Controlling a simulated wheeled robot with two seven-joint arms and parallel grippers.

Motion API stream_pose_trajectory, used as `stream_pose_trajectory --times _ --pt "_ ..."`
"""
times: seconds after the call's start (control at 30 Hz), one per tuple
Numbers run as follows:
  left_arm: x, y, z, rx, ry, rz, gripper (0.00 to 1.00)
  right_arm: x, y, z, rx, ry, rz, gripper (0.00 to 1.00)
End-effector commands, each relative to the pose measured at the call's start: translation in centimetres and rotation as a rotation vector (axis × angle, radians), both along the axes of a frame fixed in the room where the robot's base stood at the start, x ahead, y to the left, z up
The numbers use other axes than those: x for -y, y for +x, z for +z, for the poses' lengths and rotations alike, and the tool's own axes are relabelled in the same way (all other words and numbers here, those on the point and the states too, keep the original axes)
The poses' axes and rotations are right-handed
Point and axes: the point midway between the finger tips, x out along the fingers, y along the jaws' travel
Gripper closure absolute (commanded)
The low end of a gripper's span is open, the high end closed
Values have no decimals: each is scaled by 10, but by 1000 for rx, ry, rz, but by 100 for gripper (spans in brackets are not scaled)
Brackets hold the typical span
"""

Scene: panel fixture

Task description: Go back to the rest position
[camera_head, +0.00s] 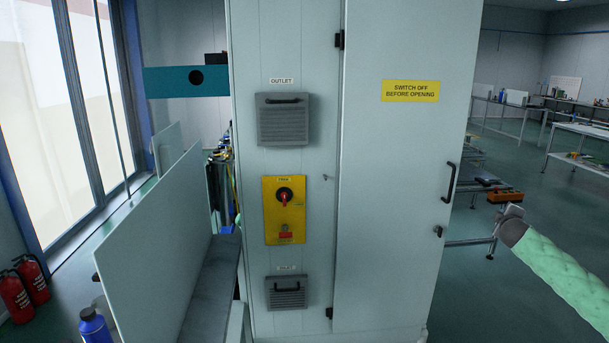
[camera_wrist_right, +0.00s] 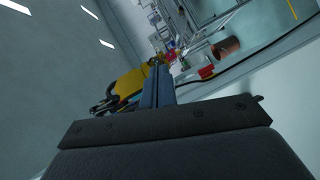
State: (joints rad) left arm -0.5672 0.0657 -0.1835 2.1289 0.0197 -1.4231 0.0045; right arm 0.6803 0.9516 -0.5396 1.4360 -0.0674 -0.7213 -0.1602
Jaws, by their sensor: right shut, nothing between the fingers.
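My right arm, in a pale green sleeve, comes in from the right in the head view, with a grey end piece (camera_head: 511,212) in front of the room behind. It is apart from the cabinet (camera_head: 385,200), to the right of the door handle. In the right wrist view my right gripper (camera_wrist_right: 157,82) has its fingers together and nothing between them. The cabinet door is closed. A yellow plate (camera_head: 284,210) with a red rotary switch (camera_head: 284,197) is on the cabinet's left panel. My left gripper is not in view.
The cabinet has a black door handle (camera_head: 450,182) and two vent covers, the upper one (camera_head: 283,120) under an OUTLET label. A pale upright panel (camera_head: 160,245) stands at the left. Red extinguishers (camera_head: 32,278) stand at the far left. Open floor and benches lie at the right.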

Motion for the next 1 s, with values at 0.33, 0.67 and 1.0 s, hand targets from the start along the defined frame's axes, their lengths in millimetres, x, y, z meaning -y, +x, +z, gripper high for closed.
stream_pose_trajectory --times 0.33,0.67,1.0 --pt "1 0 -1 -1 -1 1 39 -153 -37 -35 -52 295 -97 100" --pt "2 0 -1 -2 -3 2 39 -290 -126 -151 -228 541 -128 100" --pt "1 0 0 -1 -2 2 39 -391 -239 -255 -411 745 -145 100"
